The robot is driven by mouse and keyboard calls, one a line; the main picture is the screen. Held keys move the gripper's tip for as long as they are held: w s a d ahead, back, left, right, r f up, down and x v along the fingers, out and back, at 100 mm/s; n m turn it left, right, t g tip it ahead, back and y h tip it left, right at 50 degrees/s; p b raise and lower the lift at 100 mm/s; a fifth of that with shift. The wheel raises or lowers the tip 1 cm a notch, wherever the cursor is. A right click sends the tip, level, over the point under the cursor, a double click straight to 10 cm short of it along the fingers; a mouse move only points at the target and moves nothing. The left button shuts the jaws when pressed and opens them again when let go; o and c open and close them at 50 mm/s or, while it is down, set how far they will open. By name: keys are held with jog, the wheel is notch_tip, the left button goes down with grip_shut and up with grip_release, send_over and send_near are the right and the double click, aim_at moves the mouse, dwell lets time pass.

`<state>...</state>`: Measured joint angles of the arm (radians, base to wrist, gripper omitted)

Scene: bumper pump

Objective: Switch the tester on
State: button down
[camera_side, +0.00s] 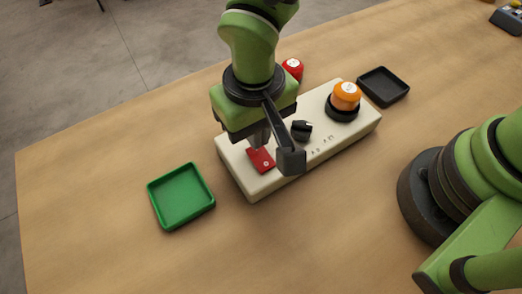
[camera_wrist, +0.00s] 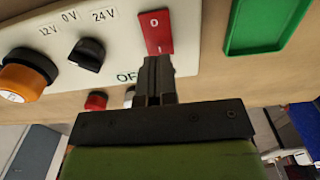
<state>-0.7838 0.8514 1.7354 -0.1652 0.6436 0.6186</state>
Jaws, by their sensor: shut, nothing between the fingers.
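The tester is a cream box (camera_side: 235,165) on the wooden table, and its panel also shows in the wrist view (camera_wrist: 118,20). Its red rocker switch (camera_side: 262,161) sits at its left end; in the wrist view the switch (camera_wrist: 156,30) is marked 0 and I. My gripper (camera_side: 259,142) is shut and empty, pointing down at the switch. In the wrist view its fingertips (camera_wrist: 157,62) lie by the switch's I end and partly cover an OFF label. I cannot tell whether they touch the switch.
A black knob (camera_wrist: 88,54) points among 12V, 0V and 24V marks. An orange-topped piece (camera_side: 346,96) stands in a black ring on the box. A red-topped piece (camera_side: 292,68) is behind. A green tray (camera_side: 207,204) lies left, a black tray (camera_side: 383,101) right.

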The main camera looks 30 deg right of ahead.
jog(key=shift+f, duration=1.25)
dwell(0.5)
jog(key=shift+r, duration=3.55)
